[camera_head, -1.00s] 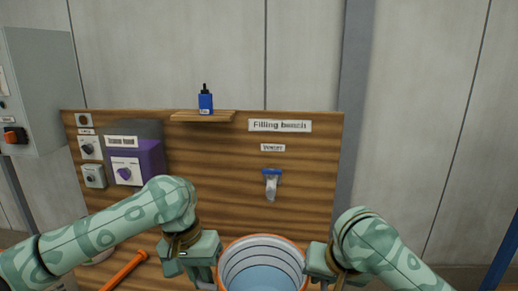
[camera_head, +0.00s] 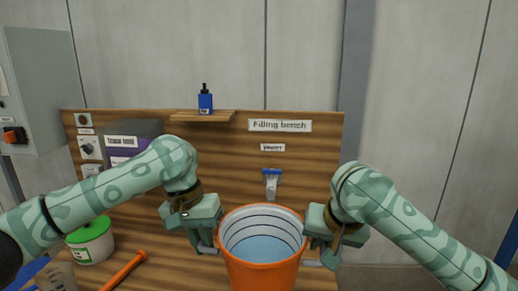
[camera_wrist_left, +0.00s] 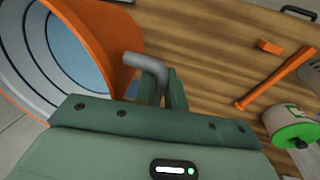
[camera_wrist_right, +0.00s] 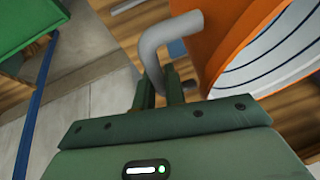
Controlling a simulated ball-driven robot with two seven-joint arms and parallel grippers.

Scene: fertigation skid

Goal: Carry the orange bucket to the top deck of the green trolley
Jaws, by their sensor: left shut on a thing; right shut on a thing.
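The orange bucket (camera_head: 262,275) hangs upright between my two grippers over the bench, with pale ringed inside walls and what looks like bluish water in it. My left gripper (camera_head: 208,247) is shut on a grey bent handle (camera_wrist_left: 148,66) at the bucket's left side. My right gripper (camera_head: 324,250) is shut on the matching grey handle (camera_wrist_right: 160,40) at its right side. A green panel (camera_wrist_right: 30,25) at the upper left of the right wrist view may be part of the green trolley; the rest of it is out of view.
A water tap (camera_head: 272,182) is on the wooden back panel behind the bucket. A green-lidded tub (camera_head: 92,243) and an orange tool (camera_head: 126,270) are on the bench (camera_head: 165,265) at left. A blue bottle (camera_head: 205,103) stands on a small shelf. Bare floor (camera_wrist_right: 90,100) shows at right.

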